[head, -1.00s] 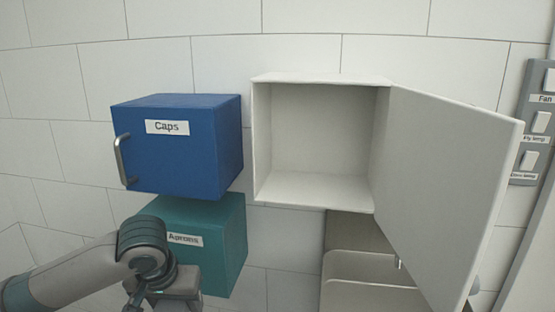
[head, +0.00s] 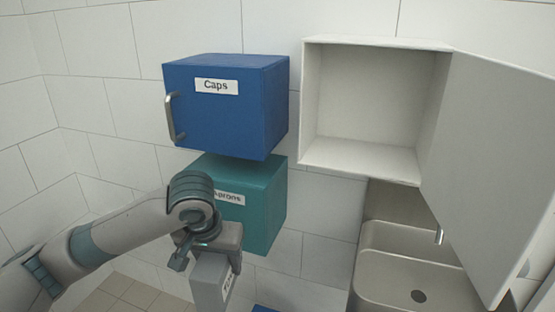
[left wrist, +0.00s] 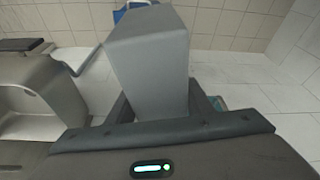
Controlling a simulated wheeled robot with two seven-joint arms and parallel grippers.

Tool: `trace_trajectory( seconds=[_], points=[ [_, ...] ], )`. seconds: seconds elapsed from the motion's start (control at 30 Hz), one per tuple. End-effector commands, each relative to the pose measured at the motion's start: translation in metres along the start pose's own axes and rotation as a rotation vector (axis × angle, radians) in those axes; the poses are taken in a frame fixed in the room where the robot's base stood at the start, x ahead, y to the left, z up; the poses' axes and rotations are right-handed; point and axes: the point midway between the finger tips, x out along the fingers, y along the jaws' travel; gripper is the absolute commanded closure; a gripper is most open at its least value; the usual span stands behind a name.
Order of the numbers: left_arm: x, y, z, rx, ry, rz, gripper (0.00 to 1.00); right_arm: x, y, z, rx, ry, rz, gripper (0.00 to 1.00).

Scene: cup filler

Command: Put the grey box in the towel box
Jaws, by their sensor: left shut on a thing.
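My left gripper (head: 208,252) is shut on the grey box (head: 210,282), which hangs below it in the head view with a partly visible label. In the left wrist view the grey box (left wrist: 150,60) sits between the fingers. A white wall box (head: 308,110) stands open and empty at the upper right of the head view, its door (head: 490,150) swung out to the right. No label shows on it, so I cannot tell whether it is the towel box. The gripper is to its lower left, apart from it. My right gripper is not in view.
A shut blue box labelled Caps (head: 225,115) with a metal handle is on the wall. A teal box labelled Aprons (head: 262,215) is below it, partly behind my left arm. A sink (head: 410,260) lies below the white box. A blue thing (head: 263,309) shows at the bottom edge.

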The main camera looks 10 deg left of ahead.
Motion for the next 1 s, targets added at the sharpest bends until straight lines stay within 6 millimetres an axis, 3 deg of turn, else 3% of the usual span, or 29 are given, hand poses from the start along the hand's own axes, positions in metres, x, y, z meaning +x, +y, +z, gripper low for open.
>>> trace_trajectory(
  seconds=[0.27,0.6,0.8,1.0],
  points=[
    [0.037,-0.001,0.032,-0.002,-0.007,-0.007,0.81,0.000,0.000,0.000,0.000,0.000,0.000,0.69],
    [0.103,-0.002,0.120,-0.001,-0.009,-0.010,0.81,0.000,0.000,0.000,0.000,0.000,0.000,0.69],
    [0.123,-0.001,0.162,0.001,-0.005,-0.003,0.81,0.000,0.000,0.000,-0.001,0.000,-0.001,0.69],
    [0.129,0.000,0.178,0.000,0.000,0.001,0.81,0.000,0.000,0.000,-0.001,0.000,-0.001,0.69]
  ],
)
